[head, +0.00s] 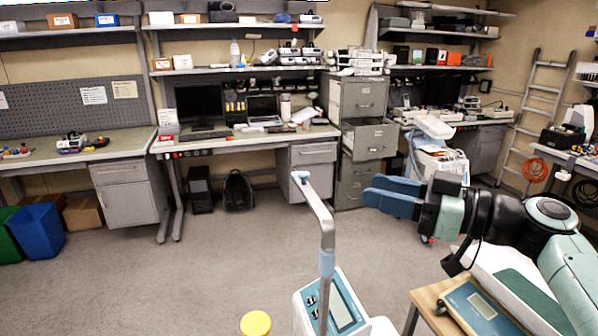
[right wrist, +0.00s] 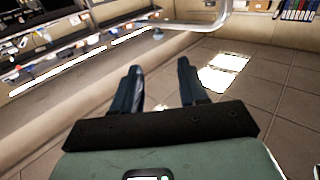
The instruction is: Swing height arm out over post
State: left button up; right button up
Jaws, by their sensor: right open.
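The height arm (head: 318,208) is a grey metal bar with a pale blue tip, bent at a corner on top of an upright post (head: 325,285). It slants from that corner toward the back left. The post rises at a white and teal device with a display (head: 338,308). My right gripper (head: 368,196) is open and empty, to the right of the arm and apart from it in the picture. In the right wrist view, the bent bar (right wrist: 210,30) passes beyond my open fingers (right wrist: 157,65). My left gripper is out of view.
A wooden table (head: 425,305) with a blue-green board stands under my right arm at the lower right. A yellow round cap (head: 256,323) is left of the device. Open floor (head: 190,270) lies behind and left. Workbenches and a filing cabinet (head: 357,100) line the back.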

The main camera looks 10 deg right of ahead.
aim_at(308, 175)
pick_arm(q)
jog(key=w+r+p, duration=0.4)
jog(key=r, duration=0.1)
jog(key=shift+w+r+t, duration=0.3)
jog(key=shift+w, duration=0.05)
pick_arm(e)
jog(key=x, duration=1.2)
jog(key=shift+w+a, duration=0.15)
jog(key=shift+w, duration=0.15)
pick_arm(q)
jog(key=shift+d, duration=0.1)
pick_arm(e)
grip_shut()
